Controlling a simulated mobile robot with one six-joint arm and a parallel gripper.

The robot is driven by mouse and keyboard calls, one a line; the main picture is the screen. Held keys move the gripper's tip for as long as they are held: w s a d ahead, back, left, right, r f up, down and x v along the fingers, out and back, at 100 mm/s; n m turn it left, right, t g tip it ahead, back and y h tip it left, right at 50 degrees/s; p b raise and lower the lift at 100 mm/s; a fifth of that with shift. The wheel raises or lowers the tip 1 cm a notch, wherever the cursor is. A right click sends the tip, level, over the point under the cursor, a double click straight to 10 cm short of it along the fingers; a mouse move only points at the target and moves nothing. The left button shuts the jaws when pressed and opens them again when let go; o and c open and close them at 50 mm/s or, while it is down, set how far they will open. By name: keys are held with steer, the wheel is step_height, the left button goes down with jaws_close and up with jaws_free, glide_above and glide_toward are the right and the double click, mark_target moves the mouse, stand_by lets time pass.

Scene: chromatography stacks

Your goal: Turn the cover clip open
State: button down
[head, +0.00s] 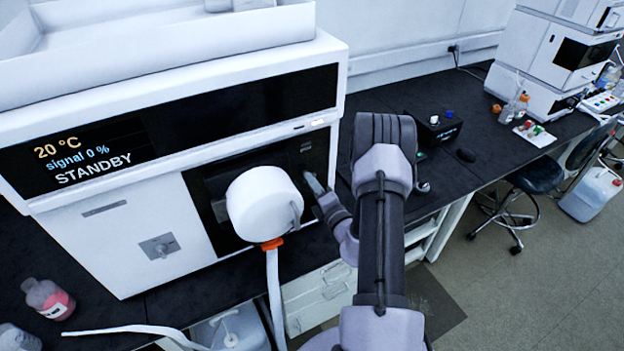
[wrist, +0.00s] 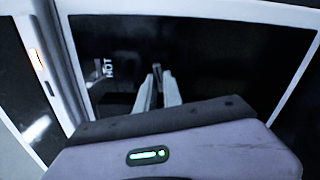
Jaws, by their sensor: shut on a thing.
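The instrument (head: 100,215) is a large white box with a dark front panel and a display reading 20 °C, signal 0 %, STANDBY. My gripper (head: 309,177) is at the right part of that dark panel, beside the white round housing. In the wrist view, my gripper (wrist: 158,82) has its pale fingers close together on a small dark piece (wrist: 157,72), which appears to be the cover clip. The fingers cover most of the clip, so its exact angle is unclear. The letters HOT show on the panel to the left of the fingers.
The white round housing (head: 262,205) with an orange collar (head: 272,243) and a hanging white hose (head: 275,295) stands out close to the left of my gripper. A bottle with a pink label (head: 48,298) stands at lower left.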

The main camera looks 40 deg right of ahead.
steer(key=shift+m+p, duration=0.7)
steer(key=shift+m, duration=0.8)
steer(key=c, duration=1.5)
jaws_free()
steer(key=v, duration=1.7)
steer(key=shift+s+f, duration=0.1)
steer(key=shift+s, duration=0.1)
steer(key=shift+d, duration=0.1)
